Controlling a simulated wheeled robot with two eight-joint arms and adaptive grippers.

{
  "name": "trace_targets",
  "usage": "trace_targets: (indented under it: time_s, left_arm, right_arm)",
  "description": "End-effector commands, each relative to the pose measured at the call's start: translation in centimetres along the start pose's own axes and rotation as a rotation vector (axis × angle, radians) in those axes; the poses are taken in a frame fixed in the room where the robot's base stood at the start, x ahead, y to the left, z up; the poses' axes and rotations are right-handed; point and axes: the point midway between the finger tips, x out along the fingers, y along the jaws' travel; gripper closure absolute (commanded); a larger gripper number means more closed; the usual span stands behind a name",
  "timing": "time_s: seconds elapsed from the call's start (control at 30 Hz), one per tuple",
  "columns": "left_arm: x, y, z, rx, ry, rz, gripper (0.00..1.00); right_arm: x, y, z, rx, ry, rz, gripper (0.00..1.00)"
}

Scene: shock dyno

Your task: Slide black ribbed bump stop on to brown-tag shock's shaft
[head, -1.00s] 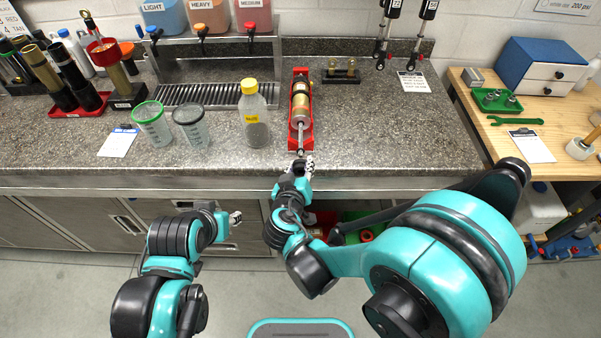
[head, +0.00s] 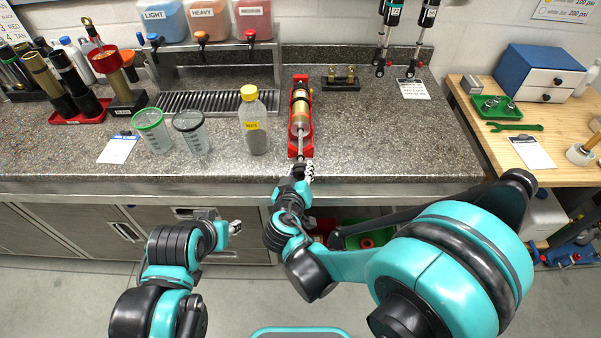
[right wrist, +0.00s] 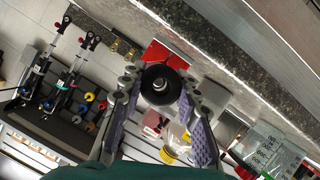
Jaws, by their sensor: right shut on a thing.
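A shock with a gold body (head: 301,108) and a bare silver shaft (head: 300,142) lies in a red cradle (head: 292,148), its shaft toward me. I cannot make out a brown tag on it. My right gripper (head: 301,172) is at the shaft's near end by the counter edge. In the right wrist view it is shut on the black round bump stop (right wrist: 156,84), in front of the red cradle (right wrist: 167,53). A silver tip shows at the bump stop's middle; how far the shaft enters is hidden. My left gripper (head: 235,228) hangs low before the cabinets, its fingers too small to judge.
A yellow-capped bottle (head: 254,125) stands left of the cradle, with two cups (head: 191,130) beyond it. A small black stand (head: 341,80) is behind. Two shocks (head: 391,35) hang at the back wall.

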Motion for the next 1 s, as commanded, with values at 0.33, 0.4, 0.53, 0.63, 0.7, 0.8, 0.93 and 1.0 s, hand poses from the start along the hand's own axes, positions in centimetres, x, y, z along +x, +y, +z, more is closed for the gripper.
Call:
trace_targets:
  time_s: [0.33,0.4,0.53,0.63,0.7,0.8,0.93,1.0]
  left_arm:
    - [0.1,0.0,0.1,0.0,0.0,0.0,0.6]
    - [0.1,0.0,0.1,0.0,0.0,0.0,0.6]
    - [0.1,0.0,0.1,0.0,0.0,0.0,0.6]
    - [0.2,0.0,0.1,0.0,0.0,0.0,0.6]
    - [0.2,0.0,0.1,0.0,0.0,0.0,0.6]
    - [0.2,0.0,0.2,0.0,0.0,0.0,0.6]
    - [0.3,0.0,0.2,0.0,0.0,0.0,0.6]
    - [0.3,0.0,0.2,0.0,0.0,0.0,0.6]
  right_arm:
    - [0.6,0.0,-0.2,0.0,0.0,0.0,1.0]
    - [0.6,0.0,-0.2,0.0,0.0,0.0,1.0]
    - [0.7,0.0,-0.3,-0.001,0.0,0.0,1.0]
    - [1.0,0.0,-0.4,-0.001,0.0,0.0,1.0]
    - [1.3,0.0,-0.5,-0.001,0.0,0.001,1.0]
    - [1.8,0.1,-0.7,-0.001,0.0,0.001,1.0]
    - [2.0,0.1,-0.9,-0.001,0.0,0.001,1.0]
    - [2.0,0.0,-0.9,-0.001,0.0,0.0,1.0]
